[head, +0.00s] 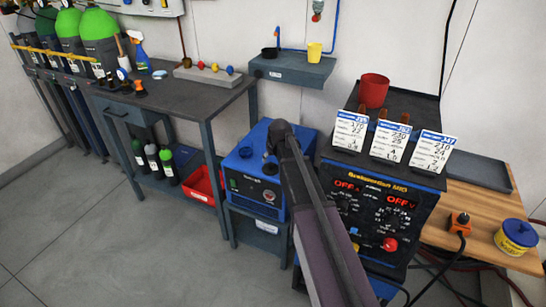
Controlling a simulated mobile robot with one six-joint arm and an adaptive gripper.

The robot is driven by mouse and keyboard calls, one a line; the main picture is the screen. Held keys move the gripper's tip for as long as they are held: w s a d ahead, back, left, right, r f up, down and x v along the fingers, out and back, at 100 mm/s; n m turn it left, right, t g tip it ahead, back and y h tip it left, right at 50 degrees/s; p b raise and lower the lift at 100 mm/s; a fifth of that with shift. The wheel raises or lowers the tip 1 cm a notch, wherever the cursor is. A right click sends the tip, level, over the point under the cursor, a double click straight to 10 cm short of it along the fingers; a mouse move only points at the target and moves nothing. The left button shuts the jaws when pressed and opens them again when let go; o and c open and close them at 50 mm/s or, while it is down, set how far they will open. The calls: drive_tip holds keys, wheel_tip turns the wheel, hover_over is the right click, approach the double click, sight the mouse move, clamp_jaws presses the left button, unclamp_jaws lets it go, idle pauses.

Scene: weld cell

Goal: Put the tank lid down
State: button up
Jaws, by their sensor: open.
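The blue cooler unit (243,185) stands on a low cabinet in the middle of the head view. A small round dark-blue cap (245,152), which looks like the tank lid, lies on the left part of its top. My arm reaches up from the bottom edge, and my gripper (271,158) is over the right part of the cooler top, to the right of the cap and apart from it. My gripper is open. Its fingers are small and dark, partly hidden by the arm. A dark round shape (270,169) below it may be the tank opening; I cannot tell.
The welding power source (380,200) with several cards on top stands close on the right. A red cup (373,90) is behind the cards. A workbench (190,95) is at the left, with a wall shelf (291,72) behind. The floor at front left is clear.

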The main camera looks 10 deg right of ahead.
drive_tip(key=p+v, duration=0.5)
drive_tip(key=v, duration=0.2)
drive_tip(key=shift+p, duration=0.35)
idle(0.5)
drive_tip(key=s+f+m+g, duration=0.1)
drive_tip(key=s+g, duration=0.3)
drive_tip(key=s, duration=2)
drive_tip(key=shift+s+f+m+g+h, duration=0.2)
drive_tip(key=shift+f+m+g+h, duration=0.1)
drive_tip(key=shift+m+h, duration=0.1)
drive_tip(key=shift+a+r, duration=0.15)
wheel_tip(320, 180, up, 12)
drive_tip(key=p, duration=1.2)
drive_tip(key=shift+r, duration=0.2)
